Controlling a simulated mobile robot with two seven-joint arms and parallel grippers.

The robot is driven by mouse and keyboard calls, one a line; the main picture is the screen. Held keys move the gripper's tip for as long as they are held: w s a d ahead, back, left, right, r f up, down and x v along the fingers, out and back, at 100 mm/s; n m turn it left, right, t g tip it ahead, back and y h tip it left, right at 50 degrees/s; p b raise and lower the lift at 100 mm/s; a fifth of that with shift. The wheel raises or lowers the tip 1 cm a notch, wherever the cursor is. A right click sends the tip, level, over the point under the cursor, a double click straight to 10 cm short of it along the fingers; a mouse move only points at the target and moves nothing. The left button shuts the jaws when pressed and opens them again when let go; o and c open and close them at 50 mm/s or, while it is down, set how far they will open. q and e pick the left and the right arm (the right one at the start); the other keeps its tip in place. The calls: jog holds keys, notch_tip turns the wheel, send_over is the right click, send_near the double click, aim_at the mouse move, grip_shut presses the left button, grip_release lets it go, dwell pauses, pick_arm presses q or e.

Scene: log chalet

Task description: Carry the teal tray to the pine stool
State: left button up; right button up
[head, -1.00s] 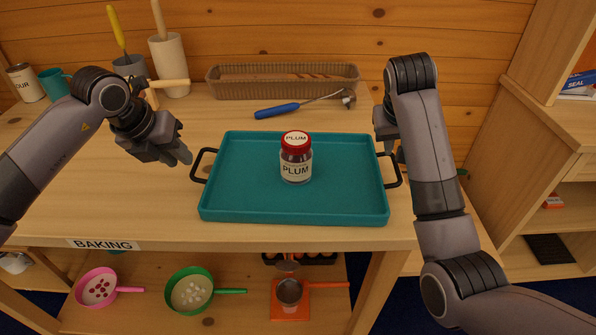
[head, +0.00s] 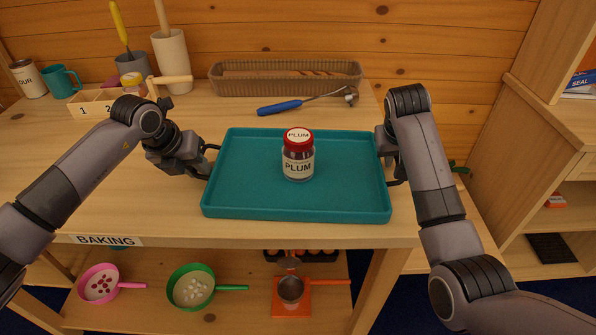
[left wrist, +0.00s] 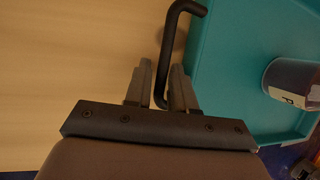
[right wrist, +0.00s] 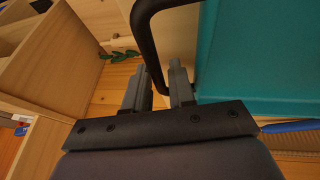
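The teal tray (head: 245,203) lies flat on the wooden workbench (head: 150,215), with a red-lidded plum jar (head: 298,163) upright on it. My left gripper (head: 207,162) is at the tray's left handle. In the left wrist view its fingers (left wrist: 161,75) are apart, one on each side of the black handle bar (left wrist: 170,50). My right gripper (head: 393,165) is at the right handle, mostly hidden by its arm in the head view. In the right wrist view its fingers (right wrist: 160,78) are apart, with the handle bar (right wrist: 146,45) between them. I cannot identify a pine stool.
Behind the tray lie a blue-handled tool (head: 290,106) and a wicker basket (head: 225,90). A numbered wooden box (head: 95,104), mug (head: 60,82) and crocks stand back left. Pans (head: 193,288) sit on the lower shelf. Shelving (head: 555,150) stands at right.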

pick_arm(q)
grip_shut()
pick_arm(e)
grip_shut()
pick_arm(q)
jog(key=shift+r, duration=0.1)
dwell(0.9)
jog(key=shift+w+r, duration=0.1)
jog(key=shift+r, duration=0.1)
pick_arm(e)
jog(key=shift+w+r, duration=0.1)
jog(key=shift+r, duration=0.15)
